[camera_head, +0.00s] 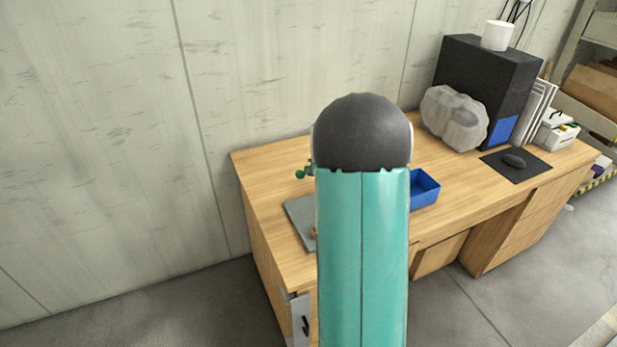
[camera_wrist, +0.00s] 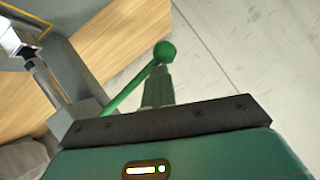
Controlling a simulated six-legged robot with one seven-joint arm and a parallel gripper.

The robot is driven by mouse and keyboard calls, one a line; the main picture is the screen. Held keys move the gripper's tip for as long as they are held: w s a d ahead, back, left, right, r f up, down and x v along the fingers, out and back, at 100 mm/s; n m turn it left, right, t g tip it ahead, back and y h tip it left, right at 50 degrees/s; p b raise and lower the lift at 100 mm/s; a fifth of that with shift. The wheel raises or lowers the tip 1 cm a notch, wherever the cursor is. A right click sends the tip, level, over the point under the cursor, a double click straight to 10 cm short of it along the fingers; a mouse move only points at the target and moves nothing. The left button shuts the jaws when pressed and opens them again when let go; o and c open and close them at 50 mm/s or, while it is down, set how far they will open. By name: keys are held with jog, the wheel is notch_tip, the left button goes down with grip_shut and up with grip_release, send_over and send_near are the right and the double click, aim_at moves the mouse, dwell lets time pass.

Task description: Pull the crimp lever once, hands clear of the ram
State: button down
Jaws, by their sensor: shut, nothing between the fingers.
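The green lever shows in the wrist view with a round ball knob (camera_wrist: 165,52) and a thin rod (camera_wrist: 125,95) slanting down to the left. In the head view the green knob (camera_head: 300,174) shows just left of my arm. My gripper (camera_wrist: 159,76) is shut and empty, its tips close by the knob and beside the rod; I cannot tell if they touch. A silvery cylinder with a grey block (camera_wrist: 55,82) stands left of the lever, apart from my fingers; it may be the ram. My arm hides most of the device and the gripper in the head view.
A grey plate (camera_head: 297,216) lies on the wooden desk (camera_head: 262,172). A blue bin (camera_head: 424,188) stands right of my arm. A bagged lump (camera_head: 455,118), a black box (camera_head: 480,75) and a mouse pad (camera_head: 514,168) are farther right. A wall rises behind.

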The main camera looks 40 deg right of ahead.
jog(key=r+v, duration=0.1)
jog(key=v, duration=1.3)
jog(key=s+a+r+n+g+y, duration=0.1)
jog(key=a+r+n+g+y, duration=0.1)
jog(key=a, duration=1)
jog(key=a+r+n+g+y, duration=0.2)
jog(key=a+r, duration=0.1)
jog(key=a, duration=1)
jog(key=s+a+r+n+g+h, duration=0.1)
jog(key=s+a+h, duration=0.3)
jog(key=s+a, duration=0.8)
jog(key=s+g, duration=0.1)
jog(key=s, duration=0.1)
jog(key=shift+s+n, duration=0.3)
jog(key=shift+s, duration=0.05)
